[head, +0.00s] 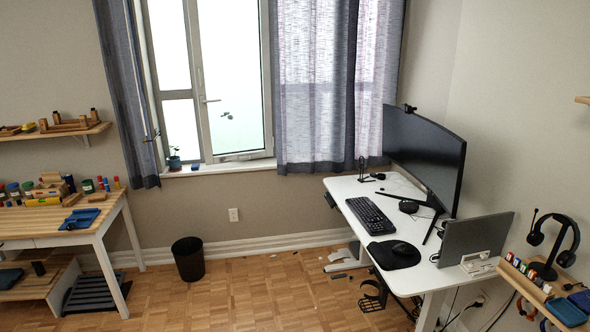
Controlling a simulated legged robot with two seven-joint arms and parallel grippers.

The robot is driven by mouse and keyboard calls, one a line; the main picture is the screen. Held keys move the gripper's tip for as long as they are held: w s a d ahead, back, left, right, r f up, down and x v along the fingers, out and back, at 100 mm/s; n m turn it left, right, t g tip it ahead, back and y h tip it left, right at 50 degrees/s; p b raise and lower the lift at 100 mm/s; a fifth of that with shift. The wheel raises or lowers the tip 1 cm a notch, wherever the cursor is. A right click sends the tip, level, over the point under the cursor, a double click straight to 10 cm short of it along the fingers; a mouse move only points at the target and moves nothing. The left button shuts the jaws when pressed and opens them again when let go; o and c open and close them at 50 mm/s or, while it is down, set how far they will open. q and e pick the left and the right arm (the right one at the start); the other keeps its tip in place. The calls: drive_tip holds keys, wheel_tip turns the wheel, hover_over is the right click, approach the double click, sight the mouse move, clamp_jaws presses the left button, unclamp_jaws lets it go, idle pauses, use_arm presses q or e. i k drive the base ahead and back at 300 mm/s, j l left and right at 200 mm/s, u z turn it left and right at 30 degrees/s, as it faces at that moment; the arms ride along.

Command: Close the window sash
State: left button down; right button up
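The window stands at the back wall, left of centre, in the head view. Its white-framed glazed sash (236,84) has a lever handle (207,100) on its left upright. The sash seems to stand at an angle to the frame, with a metal stay (240,156) along its bottom; how far it is open is hard to tell. The curtain on the right hides the sash's right-hand surroundings. Neither of my grippers is in view.
Curtains (325,80) hang beside the window; a small plant (174,160) stands on the sill. A black bin (188,259) stands on the floor below. A workbench (60,219) is at left, a white desk (345,187) with monitor (423,150) at right. Mid floor is mostly clear.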

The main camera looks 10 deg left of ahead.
sight(263, 17)
drive_tip(key=i+j+u, duration=0.3)
drive_tip(key=i+u, duration=0.2)
drive_tip(key=i, duration=0.8)
drive_tip(key=i+l+u, duration=0.25)
drive_tip(key=i+u, duration=0.25)
drive_tip(key=i, duration=0.75)
